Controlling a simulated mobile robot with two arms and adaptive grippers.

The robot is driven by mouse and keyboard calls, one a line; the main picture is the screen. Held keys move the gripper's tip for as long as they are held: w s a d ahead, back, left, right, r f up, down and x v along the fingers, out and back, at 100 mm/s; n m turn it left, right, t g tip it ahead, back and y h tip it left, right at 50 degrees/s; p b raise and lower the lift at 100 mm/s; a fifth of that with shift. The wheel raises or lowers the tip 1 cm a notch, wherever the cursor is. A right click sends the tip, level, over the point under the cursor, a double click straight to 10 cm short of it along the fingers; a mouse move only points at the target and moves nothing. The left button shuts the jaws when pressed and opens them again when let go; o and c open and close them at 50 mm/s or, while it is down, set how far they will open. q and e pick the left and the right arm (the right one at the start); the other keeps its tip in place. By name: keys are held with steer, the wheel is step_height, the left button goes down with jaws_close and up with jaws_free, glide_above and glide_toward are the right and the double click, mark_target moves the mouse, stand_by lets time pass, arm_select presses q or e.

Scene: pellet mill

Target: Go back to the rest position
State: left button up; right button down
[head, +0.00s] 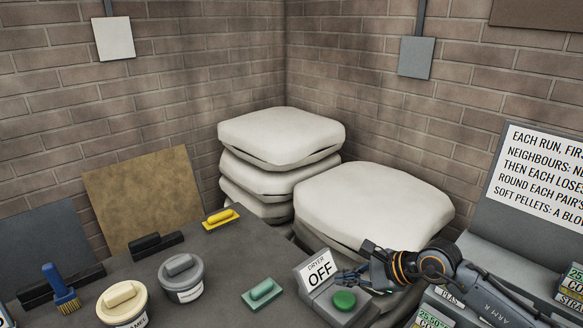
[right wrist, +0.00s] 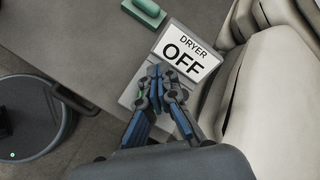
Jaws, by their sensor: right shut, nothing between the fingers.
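My right gripper (head: 350,277) is shut and empty. In the head view it is just above and behind the green button (head: 344,300) on the grey dryer box (head: 337,316). The white sign (head: 319,270) on that box reads "DRYER OFF". In the right wrist view the shut fingers (right wrist: 161,78) are in front of the box, beside the sign (right wrist: 187,54), and hide most of the button. I cannot tell whether the fingers touch the box. My left gripper is in neither view.
A green-handled block (head: 262,292), a grey tub (head: 182,278), a cream tub (head: 123,304), a blue brush (head: 62,290) and a yellow float (head: 221,218) stand on the dark table (head: 222,262). White sacks (head: 375,205) are stacked behind my right arm. A text board (head: 543,165) stands at right.

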steer(key=s+a+r+m+t+y, duration=0.1)
steer(key=s+a+r+m+y, duration=0.3)
steer(key=a, duration=0.4)
step_height(320, 180, up, 10)
steer(key=m+t+y, duration=0.2)
steer(key=m+t, duration=0.8)
steer(key=m, duration=0.5)
steer(key=s+d+f+m+g+h, duration=0.1)
steer(key=s+d+f+m+h, duration=0.1)
steer(key=d+f+m+h, duration=0.85)
steer(key=s+d+f+m+g+h, duration=0.1)
steer(key=s+d+f+m+h, duration=0.3)
steer(key=m, duration=1.1)
steer(key=s+a+f+m+g, duration=0.1)
steer(key=s+f+m+g, duration=0.3)
steer(key=s+f+g, duration=0.45)
steer(key=s+a+f+m+g, duration=0.1)
steer(key=s+f+m+g, duration=0.3)
steer(key=s, duration=0.8)
step_height(320, 180, down, 30)
steer(key=s+r, duration=0.1)
steer(key=s, duration=0.2)
steer(key=s+d+f+g, duration=0.1)
steer(key=s+d+f, duration=0.1)
steer(key=s+f, duration=1.3)
steer(key=shift+s+d+y, duration=0.3)
steer(key=shift+d+y, duration=0.05)
steer(key=shift+d, duration=0.05)
